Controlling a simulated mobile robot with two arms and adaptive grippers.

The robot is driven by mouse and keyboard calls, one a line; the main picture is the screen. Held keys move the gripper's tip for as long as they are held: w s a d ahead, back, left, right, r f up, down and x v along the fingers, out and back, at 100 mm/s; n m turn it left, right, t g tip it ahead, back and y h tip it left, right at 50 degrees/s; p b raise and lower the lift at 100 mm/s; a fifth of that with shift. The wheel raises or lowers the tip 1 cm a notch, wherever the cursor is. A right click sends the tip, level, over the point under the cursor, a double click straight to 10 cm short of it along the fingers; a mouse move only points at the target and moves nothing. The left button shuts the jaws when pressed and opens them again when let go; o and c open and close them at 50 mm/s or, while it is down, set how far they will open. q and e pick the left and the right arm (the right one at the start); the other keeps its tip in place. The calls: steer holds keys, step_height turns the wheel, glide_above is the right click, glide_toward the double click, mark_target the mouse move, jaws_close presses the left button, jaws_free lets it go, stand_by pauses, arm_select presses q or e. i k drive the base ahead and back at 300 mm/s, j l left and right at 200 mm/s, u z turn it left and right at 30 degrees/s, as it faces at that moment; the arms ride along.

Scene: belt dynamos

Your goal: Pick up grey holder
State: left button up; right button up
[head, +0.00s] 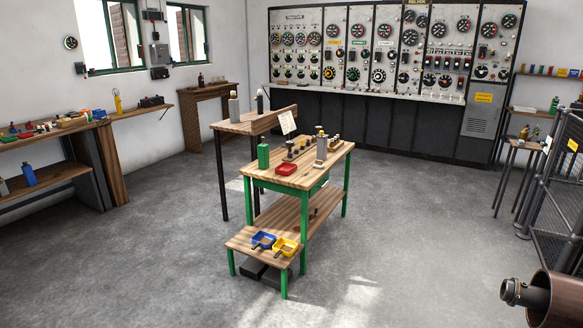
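A grey upright block-like holder (321,148) with a yellowish top stands on the wooden top of the green-legged workbench (322,165), near its right side. A similar grey upright piece (234,108) stands on the darker wooden table behind. I cannot tell which of these is the task's grey holder. Neither of my grippers shows in the head view, and nothing is seen touching these pieces.
A green bottle (263,154) and red tray (286,169) share the workbench. Blue (263,241) and yellow (286,247) trays sit on its low front shelf. A brown cylindrical machine (556,299) is at lower right, beside a mesh fence (560,190). Floor (130,260) around the bench is open.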

mark_target(322, 141)
steer(key=i+l, duration=0.15)
steer(key=i, duration=1.6)
steer(key=i+l, duration=0.15)
steer(key=i, duration=1.55)
steer(key=l+z, duration=0.05)
steer(key=l, duration=0.05)
